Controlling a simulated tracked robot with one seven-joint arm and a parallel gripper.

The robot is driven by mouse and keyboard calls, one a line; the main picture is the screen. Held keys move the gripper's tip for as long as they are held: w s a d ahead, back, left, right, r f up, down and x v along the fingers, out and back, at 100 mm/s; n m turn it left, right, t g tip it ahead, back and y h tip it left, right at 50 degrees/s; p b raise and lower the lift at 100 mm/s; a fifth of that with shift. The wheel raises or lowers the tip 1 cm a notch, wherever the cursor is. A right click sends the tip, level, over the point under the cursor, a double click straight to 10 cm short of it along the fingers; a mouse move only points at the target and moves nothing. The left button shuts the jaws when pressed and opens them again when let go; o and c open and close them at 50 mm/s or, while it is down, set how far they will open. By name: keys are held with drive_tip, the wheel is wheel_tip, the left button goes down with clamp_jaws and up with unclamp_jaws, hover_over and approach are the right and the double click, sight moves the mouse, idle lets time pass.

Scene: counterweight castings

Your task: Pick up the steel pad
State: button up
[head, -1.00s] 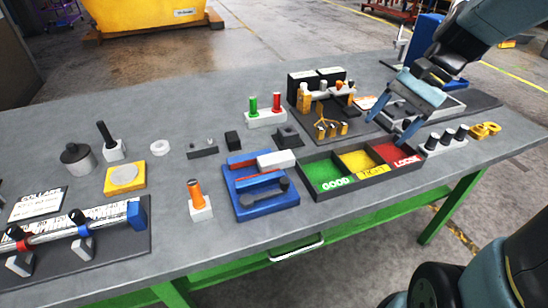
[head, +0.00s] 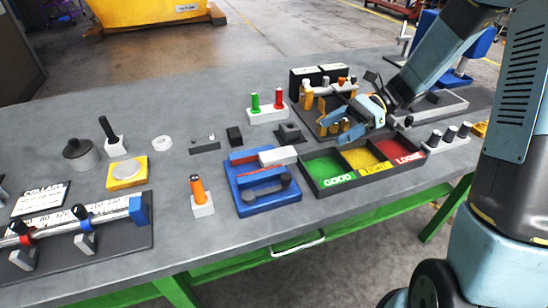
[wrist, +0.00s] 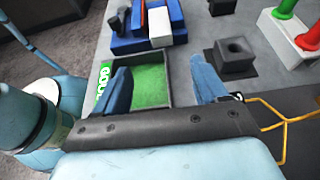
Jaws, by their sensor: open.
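No part is labelled steel pad, so I cannot tell for certain which it is. A pale grey round disc (head: 126,170) lies on a yellow block (head: 113,183) at the left of the table. A whitish rectangular block (head: 278,156) lies on the blue fixture (head: 243,206) near the middle; it also shows in the wrist view (wrist: 160,28). My gripper (head: 333,131) is open and empty above the table, right of the blue fixture and by the back of the sorting tray. In the wrist view its fingers (wrist: 162,85) are spread, with the green compartment showing between them.
The sorting tray (head: 327,190) has GOOD, TIGHT and LOOSE compartments. Behind it stand a black square socket block (head: 290,133), red and green pins on a white base (head: 267,116) and a rack with orange hooks. An orange-handled gauge (head: 200,195) stands left of the fixture.

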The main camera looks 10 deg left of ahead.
sight(295, 153)
drive_tip(key=x, duration=0.7)
drive_tip(key=shift+s+a, duration=0.2)
drive_tip(key=shift+a, duration=0.05)
drive_tip(key=shift+r+x, duration=0.2)
drive_tip(key=shift+x, duration=2.4)
clamp_jaws()
